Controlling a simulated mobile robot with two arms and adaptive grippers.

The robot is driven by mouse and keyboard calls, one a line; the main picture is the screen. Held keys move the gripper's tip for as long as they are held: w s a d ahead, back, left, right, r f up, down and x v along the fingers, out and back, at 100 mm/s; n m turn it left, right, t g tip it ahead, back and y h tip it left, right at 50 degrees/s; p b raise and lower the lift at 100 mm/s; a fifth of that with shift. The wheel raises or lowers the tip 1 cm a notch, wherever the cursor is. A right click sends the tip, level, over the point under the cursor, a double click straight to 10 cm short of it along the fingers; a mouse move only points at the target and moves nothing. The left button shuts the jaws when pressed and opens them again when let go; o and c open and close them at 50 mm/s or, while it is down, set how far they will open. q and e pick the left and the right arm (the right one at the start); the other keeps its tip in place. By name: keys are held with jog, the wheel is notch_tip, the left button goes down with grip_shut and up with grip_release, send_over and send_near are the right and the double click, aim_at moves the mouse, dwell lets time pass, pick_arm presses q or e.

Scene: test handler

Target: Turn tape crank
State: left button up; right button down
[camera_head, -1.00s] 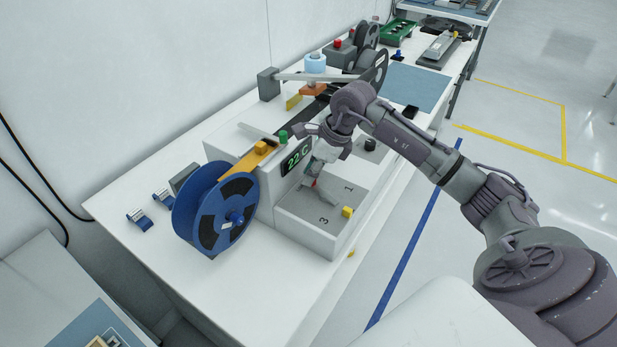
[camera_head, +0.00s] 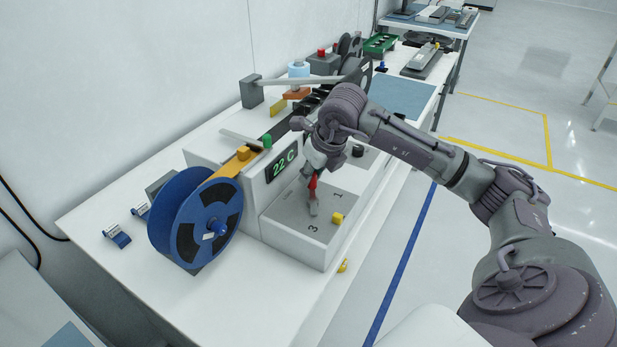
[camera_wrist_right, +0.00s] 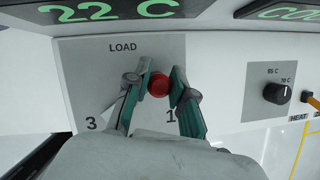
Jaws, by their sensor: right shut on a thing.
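The tape crank has a grey arm (camera_head: 314,208) and a red knob (camera_head: 312,186). It sits on the light grey LOAD panel (camera_head: 285,212), marked 3 and 1, at the front of the white machine. My right gripper (camera_head: 312,175) is at the red knob. In the right wrist view, the teal fingers of my right gripper (camera_wrist_right: 160,78) are closed around the red knob (camera_wrist_right: 158,88), one on each side. The crank's grey arm is not clear in that view. My left gripper is not in view.
A black dial (camera_wrist_right: 277,93) is to the right in the wrist view.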

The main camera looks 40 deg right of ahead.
jog(key=shift+d+r, duration=0.1)
jog(key=shift+d, duration=0.05)
dwell(0.4)
jog(key=c, duration=1.3)
grip_release()
jog(key=shift+o, duration=0.2)
jog(key=v, duration=1.2)
